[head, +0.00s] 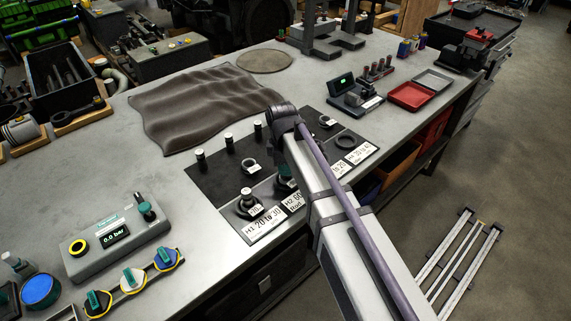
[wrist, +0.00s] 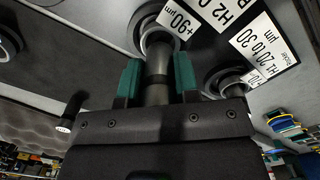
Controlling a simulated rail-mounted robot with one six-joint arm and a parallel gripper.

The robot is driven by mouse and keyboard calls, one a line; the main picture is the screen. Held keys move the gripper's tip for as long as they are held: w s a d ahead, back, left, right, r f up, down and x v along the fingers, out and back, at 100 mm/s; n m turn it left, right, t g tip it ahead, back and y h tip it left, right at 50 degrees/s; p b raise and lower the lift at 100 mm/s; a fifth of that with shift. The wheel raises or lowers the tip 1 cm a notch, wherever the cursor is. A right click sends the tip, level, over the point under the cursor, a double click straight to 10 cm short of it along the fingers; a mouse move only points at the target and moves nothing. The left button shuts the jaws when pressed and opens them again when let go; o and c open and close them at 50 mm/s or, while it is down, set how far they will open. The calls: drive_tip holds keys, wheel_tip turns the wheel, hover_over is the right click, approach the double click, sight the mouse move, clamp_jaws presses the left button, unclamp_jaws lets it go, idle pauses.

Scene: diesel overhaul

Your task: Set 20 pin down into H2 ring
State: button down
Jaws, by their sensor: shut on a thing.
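My gripper (wrist: 158,80) has green fingers, shut on a grey steel pin (wrist: 158,62) in the wrist view. The pin's far end lines up with the H2 ring (wrist: 144,24), a dark ring beside a tag and the H2 card (wrist: 215,8). I cannot tell whether the tip is inside the ring or just above it. No number on the held pin is readable. In the head view my arm hides most of the gripper, the held pin and the H2 ring; only a bit of green finger (head: 286,183) shows behind the H2 card (head: 293,201).
Left of it, the H1 ring (head: 241,211) has a pin (head: 247,194) standing at it, behind the H1 card (head: 262,226). Several pins, including one at the left (head: 200,161), stand on the dark mat (head: 215,182). A pressure box (head: 115,245) stands left.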

sight(288, 187)
wheel_tip(288, 187, down, 3)
drive_tip(key=b, duration=0.2)
drive_tip(key=shift+f+b, duration=0.2)
drive_tip(key=shift+b, duration=0.2)
drive_tip(key=shift+s+d+f+b, duration=0.1)
drive_tip(key=shift+s+d+b, duration=0.05)
drive_tip(key=shift+s+b, duration=0.3)
drive_tip(key=shift+s+d+f, duration=0.1)
drive_tip(key=shift+s+f, duration=0.1)
drive_tip(key=shift+s, duration=0.2)
drive_tip(key=c, duration=1.1)
unclamp_jaws()
drive_tip(key=o, duration=0.3)
drive_tip(key=r+p, duration=0.8)
drive_tip(key=a+r+p, duration=0.1)
drive_tip(key=r+p, duration=0.3)
drive_tip(key=shift+w+r+p, duration=0.1)
drive_tip(key=shift+w+p, duration=0.2)
drive_tip(key=shift+w, duration=0.1)
